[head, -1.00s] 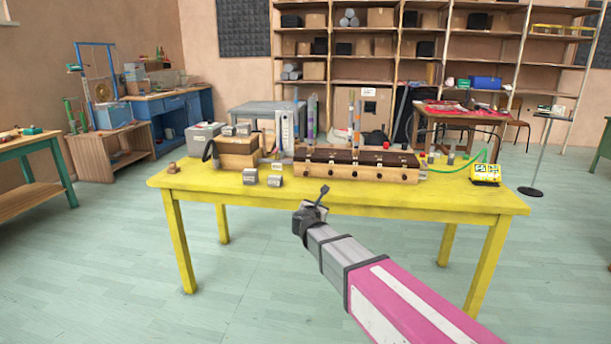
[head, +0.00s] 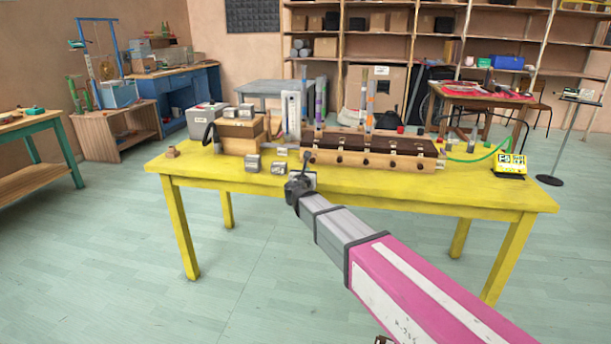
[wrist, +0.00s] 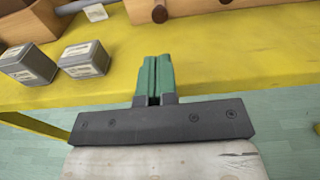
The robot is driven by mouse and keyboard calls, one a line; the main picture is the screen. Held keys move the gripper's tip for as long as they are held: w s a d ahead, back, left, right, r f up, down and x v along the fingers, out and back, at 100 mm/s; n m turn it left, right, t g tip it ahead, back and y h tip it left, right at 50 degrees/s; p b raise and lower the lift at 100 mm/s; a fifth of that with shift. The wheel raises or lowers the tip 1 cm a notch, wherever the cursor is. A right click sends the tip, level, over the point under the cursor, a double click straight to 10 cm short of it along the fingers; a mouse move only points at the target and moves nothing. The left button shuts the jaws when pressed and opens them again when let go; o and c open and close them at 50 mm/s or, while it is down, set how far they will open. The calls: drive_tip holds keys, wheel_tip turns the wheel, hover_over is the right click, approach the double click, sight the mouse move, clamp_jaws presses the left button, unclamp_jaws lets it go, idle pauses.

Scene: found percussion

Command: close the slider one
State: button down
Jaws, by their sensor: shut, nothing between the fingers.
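A long wooden box (head: 365,160) with a dark top and several small pale fittings along it stands on the yellow table (head: 470,190). Round dark knobs line its front. Which part is slider one I cannot tell. My gripper (head: 306,158) is in front of the box's left end, over the front of the table. In the wrist view its green fingers (wrist: 154,72) are shut together with nothing between them, pointing toward the box and apart from it.
Small grey metal blocks (head: 252,163) lie left of my gripper and show in the wrist view (wrist: 84,58). A stacked wooden box (head: 240,136) and a grey box (head: 205,115) stand further left. A yellow device (head: 510,166) with a green cable sits right. The table's front right is clear.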

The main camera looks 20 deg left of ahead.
sight(312, 160)
drive_tip(key=x, duration=1)
drive_tip(key=shift+w+a, duration=0.15)
drive_tip(key=shift+w, duration=0.05)
drive_tip(key=shift+r+x, duration=0.1)
drive_tip(key=shift+x, duration=0.85)
drive_tip(key=shift+r+x, duration=0.15)
drive_tip(key=shift+x, duration=0.8)
drive_tip(key=shift+w, duration=0.1)
